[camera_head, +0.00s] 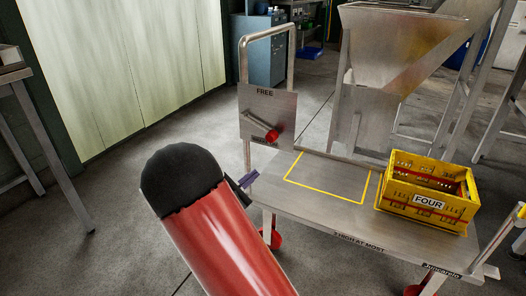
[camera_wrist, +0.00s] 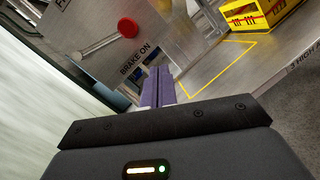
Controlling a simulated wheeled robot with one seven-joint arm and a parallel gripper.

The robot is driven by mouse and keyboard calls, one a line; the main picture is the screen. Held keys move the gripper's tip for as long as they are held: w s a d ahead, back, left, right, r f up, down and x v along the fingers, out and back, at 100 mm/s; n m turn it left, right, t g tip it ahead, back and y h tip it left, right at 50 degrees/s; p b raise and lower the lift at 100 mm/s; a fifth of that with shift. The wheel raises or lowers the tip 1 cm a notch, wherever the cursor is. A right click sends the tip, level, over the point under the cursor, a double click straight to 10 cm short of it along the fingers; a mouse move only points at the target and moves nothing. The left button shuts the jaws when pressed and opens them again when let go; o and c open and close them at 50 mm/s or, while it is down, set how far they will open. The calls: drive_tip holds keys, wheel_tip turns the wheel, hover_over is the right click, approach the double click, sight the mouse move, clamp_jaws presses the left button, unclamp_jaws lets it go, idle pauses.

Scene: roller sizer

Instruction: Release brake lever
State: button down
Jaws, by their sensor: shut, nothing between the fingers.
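The brake lever (camera_head: 260,126) is a metal bar with a red knob on a grey panel (camera_head: 284,103) marked FREE at the top. In the head view it slants down to the right. In the wrist view the lever (camera_wrist: 100,43) ends in the red knob (camera_wrist: 128,27), close to the words BRAKE ON. My gripper (camera_head: 249,179) is below the panel and left of the bench, apart from the lever. In the wrist view my purple fingers (camera_wrist: 158,88) are shut together with nothing between them, below the BRAKE ON label.
A steel hopper (camera_head: 380,60) stands behind. The panel hangs on a tubular handle frame (camera_head: 292,55). Floor left of the bench is open.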

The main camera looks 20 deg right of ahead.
drive_tip(key=w+a+n+t, duration=0.1)
drive_tip(key=w+a+f+n+t, duration=0.1)
drive_tip(key=t, duration=0.1)
drive_tip(key=shift+w+a+f, duration=0.15)
drive_tip(key=shift+w+f, duration=0.05)
drive_tip(key=shift+w, duration=0.1)
drive_tip(key=w+d+r, duration=0.2)
drive_tip(key=d+r, duration=0.1)
drive_tip(key=d, duration=0.1)
drive_tip(key=w+d+r+p, duration=0.1)
drive_tip(key=d+r, duration=0.1)
drive_tip(key=d, duration=0.3)
drive_tip(key=shift+w+d+r, duration=0.2)
drive_tip(key=shift+w+r, duration=0.15)
drive_tip(key=shift+r, duration=0.05)
drive_tip(key=shift+r+n, duration=0.1)
drive_tip(key=shift+n, duration=0.2)
